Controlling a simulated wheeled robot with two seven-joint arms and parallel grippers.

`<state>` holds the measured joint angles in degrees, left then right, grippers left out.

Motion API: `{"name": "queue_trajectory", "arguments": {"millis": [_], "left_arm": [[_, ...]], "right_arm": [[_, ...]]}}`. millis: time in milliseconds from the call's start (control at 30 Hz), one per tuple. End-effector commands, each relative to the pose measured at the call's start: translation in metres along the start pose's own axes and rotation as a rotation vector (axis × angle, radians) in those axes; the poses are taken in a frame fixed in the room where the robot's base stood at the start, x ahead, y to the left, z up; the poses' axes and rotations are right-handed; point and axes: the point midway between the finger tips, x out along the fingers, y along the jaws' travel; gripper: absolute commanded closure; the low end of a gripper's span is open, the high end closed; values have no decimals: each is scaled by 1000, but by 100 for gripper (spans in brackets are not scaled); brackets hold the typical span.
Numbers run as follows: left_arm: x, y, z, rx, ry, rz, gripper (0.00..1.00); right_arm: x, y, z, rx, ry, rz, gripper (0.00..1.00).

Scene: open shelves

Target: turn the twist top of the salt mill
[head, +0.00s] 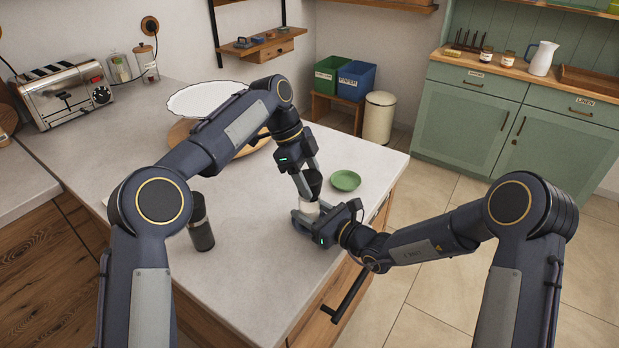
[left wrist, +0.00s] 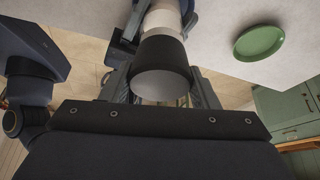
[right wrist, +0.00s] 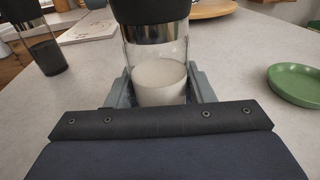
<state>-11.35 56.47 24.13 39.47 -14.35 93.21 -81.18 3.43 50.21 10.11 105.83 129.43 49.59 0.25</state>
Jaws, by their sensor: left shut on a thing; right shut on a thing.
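The salt mill stands upright on the counter, with a clear body (right wrist: 160,75) holding white salt and a dark twist top (head: 313,180). My left gripper (head: 307,188) comes down from above and is shut on the twist top, which also shows in the left wrist view (left wrist: 163,58). My right gripper (head: 304,218) is low at the counter and shut on the mill's body from the side. In the right wrist view its fingers (right wrist: 162,90) sit on either side of the body. The mill's base is partly hidden by my right gripper.
A dark pepper-like mill (head: 201,228) stands to the left on the counter (head: 255,250). A green saucer (head: 345,180) lies just right of the salt mill, near the counter's edge. A white plate (head: 205,97) and round wooden board (head: 185,136) are behind.

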Motion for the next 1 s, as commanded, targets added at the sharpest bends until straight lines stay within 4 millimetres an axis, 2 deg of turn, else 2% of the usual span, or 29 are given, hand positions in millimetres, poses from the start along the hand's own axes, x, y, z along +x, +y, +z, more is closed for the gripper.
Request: {"name": "queue_trajectory", "arguments": {"millis": [267, 300, 433, 767, 1000], "left_arm": [[-1, -1, 1, -2, -1, -5, 68], [-1, -1, 1, -3, -1, -5, 42], [-1, -1, 1, -3, -1, -4, 24], [-4, -1, 0, -2, 0, -3, 24], [-38, -2, 0, -3, 0, -6, 24]], "right_arm": [[0, 0, 0, 0, 0, 1, 66], [0, 0, 0, 0, 0, 1, 66], [0, 0, 0, 0, 0, 1, 66], [0, 0, 0, 0, -1, 0, 66], [0, 0, 0, 0, -1, 0, 66]]}}
